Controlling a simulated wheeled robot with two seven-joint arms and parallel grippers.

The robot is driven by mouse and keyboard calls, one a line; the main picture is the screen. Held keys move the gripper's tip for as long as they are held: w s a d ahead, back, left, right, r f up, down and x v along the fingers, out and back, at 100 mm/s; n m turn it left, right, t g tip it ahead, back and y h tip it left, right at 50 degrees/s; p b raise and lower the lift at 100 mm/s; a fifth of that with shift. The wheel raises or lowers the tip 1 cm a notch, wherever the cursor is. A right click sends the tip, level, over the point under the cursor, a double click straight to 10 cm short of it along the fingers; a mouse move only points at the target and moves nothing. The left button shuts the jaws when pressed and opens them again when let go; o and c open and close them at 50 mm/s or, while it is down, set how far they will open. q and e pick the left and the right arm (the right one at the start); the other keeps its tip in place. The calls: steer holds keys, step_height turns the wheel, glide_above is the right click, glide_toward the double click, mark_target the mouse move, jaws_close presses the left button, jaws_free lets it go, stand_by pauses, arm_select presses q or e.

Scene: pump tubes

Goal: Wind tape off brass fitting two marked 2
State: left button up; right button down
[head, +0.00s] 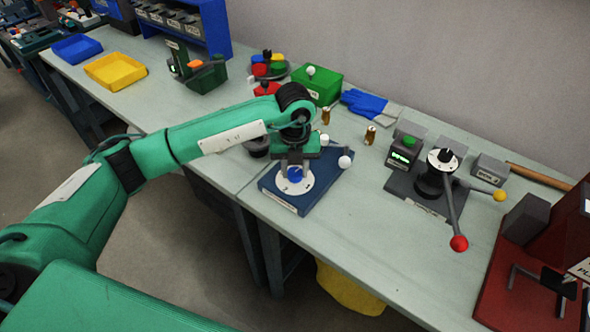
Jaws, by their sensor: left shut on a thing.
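My left gripper (295,166) points down over a dark blue base (325,184) with a white marked disc (306,188). It is shut on what looks like the blue knob (295,175) at the disc's middle; the exact contact is small and partly hidden. Two brass fittings stand upright on the table behind: one (326,116) beside the green box, one (370,135) nearer the grey device. Their markings are too small to read, so I cannot tell which is fitting two. I cannot make out any tape. My right gripper is not in view.
A white ball knob (344,161) sticks out at the base's right. A grey lever device (434,183) with a red-ended lever (459,243) stands further right. A green box (316,84) and blue gloves (364,103) lie behind. The front table strip between base and lever device is clear.

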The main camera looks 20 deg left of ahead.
mark_target(295, 172)
arm_select(q)
steer(key=shift+n, duration=0.5)
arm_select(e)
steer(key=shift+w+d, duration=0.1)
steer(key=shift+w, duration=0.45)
arm_select(q)
steer(key=o, duration=0.9)
steer(key=shift+o, duration=0.5)
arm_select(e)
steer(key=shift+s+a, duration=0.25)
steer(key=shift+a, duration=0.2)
arm_select(q)
steer(key=shift+r, duration=0.1)
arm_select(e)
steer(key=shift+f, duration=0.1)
arm_select(q)
steer(key=shift+w+r, duration=0.1)
steer(key=shift+r, duration=0.2)
step_height(295, 172, up, 13)
steer(key=b, duration=0.2)
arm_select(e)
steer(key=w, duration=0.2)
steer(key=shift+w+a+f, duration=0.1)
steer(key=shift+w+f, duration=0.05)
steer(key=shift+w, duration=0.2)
